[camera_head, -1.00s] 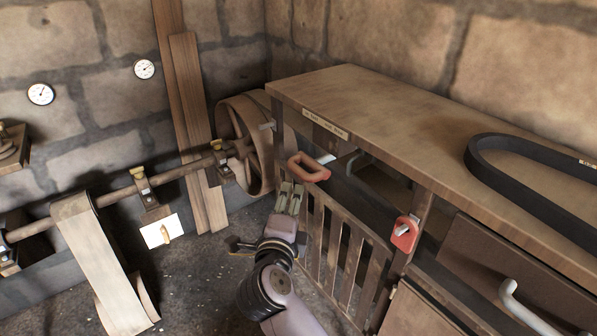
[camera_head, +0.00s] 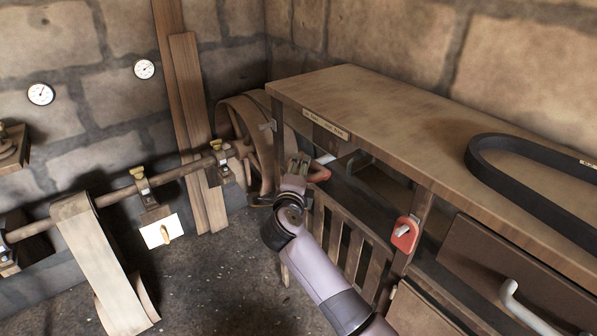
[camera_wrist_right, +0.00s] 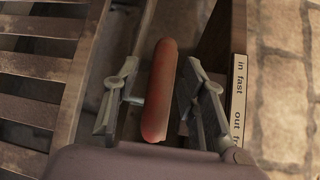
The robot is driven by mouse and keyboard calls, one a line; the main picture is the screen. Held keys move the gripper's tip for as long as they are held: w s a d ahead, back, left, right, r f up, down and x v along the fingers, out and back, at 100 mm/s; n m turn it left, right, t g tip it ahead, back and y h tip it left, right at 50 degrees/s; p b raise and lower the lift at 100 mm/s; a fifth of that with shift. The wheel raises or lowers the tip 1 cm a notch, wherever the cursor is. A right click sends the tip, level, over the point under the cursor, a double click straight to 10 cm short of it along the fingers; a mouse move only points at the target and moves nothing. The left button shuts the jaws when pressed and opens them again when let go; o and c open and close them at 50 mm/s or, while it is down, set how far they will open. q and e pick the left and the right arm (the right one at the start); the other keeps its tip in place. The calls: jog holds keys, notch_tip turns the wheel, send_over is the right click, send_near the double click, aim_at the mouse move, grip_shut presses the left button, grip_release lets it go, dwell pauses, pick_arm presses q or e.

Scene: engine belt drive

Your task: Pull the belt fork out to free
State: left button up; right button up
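The belt fork's handle is a red grip (camera_head: 321,175) at the left end of the wooden bench, mostly hidden behind my gripper in the head view. In the right wrist view the red grip (camera_wrist_right: 161,90) stands between the two fingers of my right gripper (camera_wrist_right: 160,100). The fingers are apart, with a gap on each side of the grip. In the head view my right gripper (camera_head: 299,166) is at the handle, below the bench top. A plate reading "in fast", "out" and a cut-off word (camera_wrist_right: 238,100) lies right of the fingers. My left gripper is not in view.
The bench top (camera_head: 370,105) overhangs just above the handle, with a slatted guard (camera_head: 345,240) below. A large pulley wheel (camera_head: 245,140) stands behind. A black belt (camera_head: 500,145) lies on the bench.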

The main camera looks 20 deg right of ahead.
jog(key=shift+c, duration=0.6)
grip_shut()
